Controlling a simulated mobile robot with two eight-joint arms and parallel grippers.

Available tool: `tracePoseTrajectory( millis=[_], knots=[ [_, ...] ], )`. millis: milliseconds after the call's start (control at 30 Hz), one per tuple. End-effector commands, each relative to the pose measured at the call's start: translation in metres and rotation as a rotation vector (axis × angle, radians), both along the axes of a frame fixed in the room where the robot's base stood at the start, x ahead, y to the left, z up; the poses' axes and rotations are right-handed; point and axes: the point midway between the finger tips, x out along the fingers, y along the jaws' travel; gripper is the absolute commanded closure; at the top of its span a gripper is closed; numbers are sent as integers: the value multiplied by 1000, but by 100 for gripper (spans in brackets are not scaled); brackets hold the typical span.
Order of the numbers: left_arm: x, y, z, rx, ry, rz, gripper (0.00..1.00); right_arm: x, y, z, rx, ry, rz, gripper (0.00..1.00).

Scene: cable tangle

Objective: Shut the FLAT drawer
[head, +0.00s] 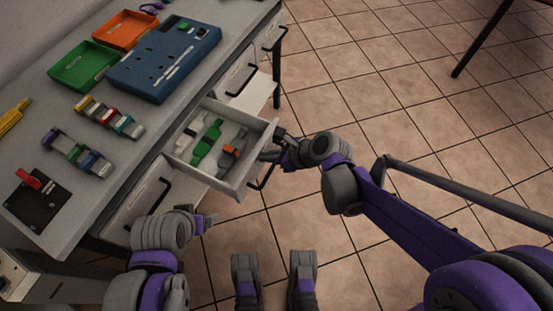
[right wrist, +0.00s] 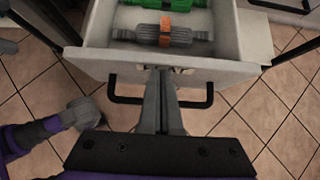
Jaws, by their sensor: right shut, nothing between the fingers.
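A pale drawer (head: 237,188) stands pulled out from the desk. It holds a white bundled cable (head: 190,132), a green one (head: 207,143) and a grey one with an orange band (head: 232,150). No label can be read on it. Its black bar handle (right wrist: 126,99) shows below the front panel (right wrist: 215,73) in the right wrist view. My right gripper (right wrist: 160,72) is shut and empty, its tips at the outside of the front panel, above the handle; contact is unclear. My left gripper (head: 208,220) is low, left of the drawer's front corner; its jaws are too small to read.
Another drawer front with a handle (head: 152,194) is nearer, and more handles (head: 240,80) are farther along the desk. On the desktop are a blue case (head: 150,72), green tray (head: 72,78), orange tray (head: 125,43) and cable bundles (head: 110,118). Tiled floor is open to the right.

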Motion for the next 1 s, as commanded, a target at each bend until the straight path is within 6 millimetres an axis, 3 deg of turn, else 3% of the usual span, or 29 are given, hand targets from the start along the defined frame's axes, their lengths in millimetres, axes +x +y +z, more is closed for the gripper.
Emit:
tracePoseTrajectory(
  millis=[600,800,1000],
  knots=[
    [0,0,-2,0,1,0,11,82,144,0,1,0,5,100],
    [0,0,1,0,0,0,11,102,178,1,0,0,3,100],
    [0,0,3,0,-1,0,11,114,199,0,0,0,1,100]
  ],
)
